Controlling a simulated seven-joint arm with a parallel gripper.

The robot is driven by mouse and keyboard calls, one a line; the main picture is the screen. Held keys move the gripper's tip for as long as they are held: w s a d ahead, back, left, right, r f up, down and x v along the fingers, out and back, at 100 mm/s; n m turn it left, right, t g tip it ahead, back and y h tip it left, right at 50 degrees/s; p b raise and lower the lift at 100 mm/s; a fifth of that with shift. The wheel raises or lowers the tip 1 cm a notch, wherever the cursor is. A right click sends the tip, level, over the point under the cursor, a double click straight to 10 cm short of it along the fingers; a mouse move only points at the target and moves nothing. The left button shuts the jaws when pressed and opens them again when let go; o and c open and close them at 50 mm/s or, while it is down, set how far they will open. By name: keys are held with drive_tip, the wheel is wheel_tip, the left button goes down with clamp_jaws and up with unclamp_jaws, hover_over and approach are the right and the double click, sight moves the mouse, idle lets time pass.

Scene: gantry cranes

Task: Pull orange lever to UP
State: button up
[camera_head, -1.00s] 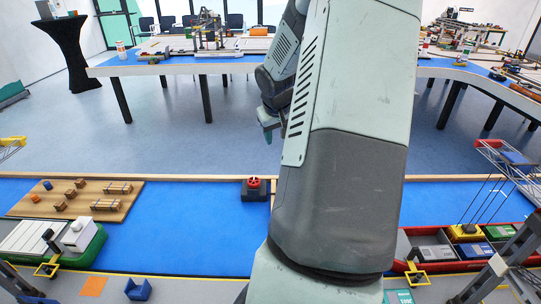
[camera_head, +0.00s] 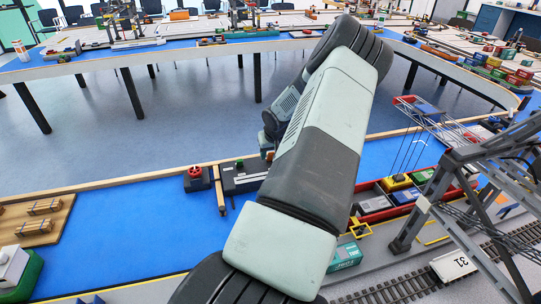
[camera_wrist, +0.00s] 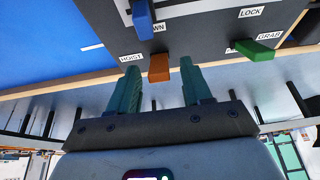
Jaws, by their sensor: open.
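The orange lever (camera_wrist: 158,68) shows in the wrist view as a short block on a dark panel (camera_wrist: 195,22). It lies between the two teal fingertips of my gripper (camera_wrist: 160,68), which is open with a gap on both sides of the lever. I cannot tell how deep the fingers reach around it. A blue lever (camera_wrist: 142,18) is beside the label ending in "WN", and a green lever (camera_wrist: 258,48) is near "GRAB" and "LOCK". "HOIST" is printed near the left fingertip. In the head view, my arm hides much of the control panel (camera_head: 240,178) and the fingertips.
A red button on a black box (camera_head: 196,176) stands left of the panel. A crane frame (camera_head: 470,165) rises at the right, near a red tray (camera_head: 375,207) with coloured containers. A wooden board (camera_head: 40,215) lies at the left. The blue table between is clear.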

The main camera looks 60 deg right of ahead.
drive_tip(key=shift+x, duration=1.05)
clamp_jaws()
